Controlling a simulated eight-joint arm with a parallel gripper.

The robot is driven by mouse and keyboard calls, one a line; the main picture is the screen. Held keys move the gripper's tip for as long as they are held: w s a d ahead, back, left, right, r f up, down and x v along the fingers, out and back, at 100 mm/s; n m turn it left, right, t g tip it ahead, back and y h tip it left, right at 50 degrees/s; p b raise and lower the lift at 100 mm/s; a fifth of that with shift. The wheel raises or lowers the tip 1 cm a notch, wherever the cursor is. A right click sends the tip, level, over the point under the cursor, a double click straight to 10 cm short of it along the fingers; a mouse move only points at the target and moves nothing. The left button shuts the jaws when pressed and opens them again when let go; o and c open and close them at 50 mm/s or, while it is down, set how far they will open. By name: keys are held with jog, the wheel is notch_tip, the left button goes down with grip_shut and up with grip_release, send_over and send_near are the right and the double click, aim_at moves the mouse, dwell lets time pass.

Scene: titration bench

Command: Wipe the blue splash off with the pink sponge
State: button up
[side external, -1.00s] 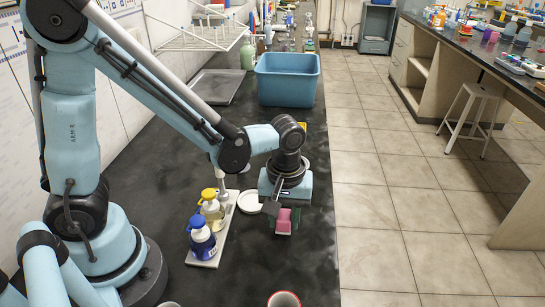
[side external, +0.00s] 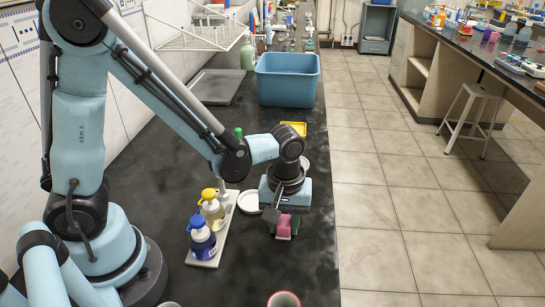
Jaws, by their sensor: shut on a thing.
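The pink sponge (side external: 284,228) is between the fingers of my gripper (side external: 282,219), with a narrow green edge showing beside it. My gripper is shut on the sponge and points down at the dark bench top. The sponge is low, at or just above the bench; I cannot tell whether it touches. I see no blue splash; it may be hidden under or behind the sponge and gripper, or too faint on the dark surface.
A white tray with pump bottles (side external: 202,239) and a white dish (side external: 249,202) stand left of my gripper. A red-rimmed cup (side external: 284,299) is at the front. A yellow item (side external: 294,127) and a blue tub (side external: 287,80) are behind. The bench's right edge is close.

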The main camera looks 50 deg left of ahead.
jog(key=shift+w+a+r, duration=0.1)
jog(key=shift+w+a, duration=2.55)
jog(key=shift+w, duration=0.05)
jog(key=shift+s, duration=0.1)
jog(key=shift+s+d+f, duration=0.2)
jog(key=shift+s+d, duration=1.15)
jog(key=shift+d, duration=0.05)
jog(key=shift+s+d+r, duration=0.1)
jog(key=shift+s+d, duration=1.2)
jog(key=shift+r, duration=0.1)
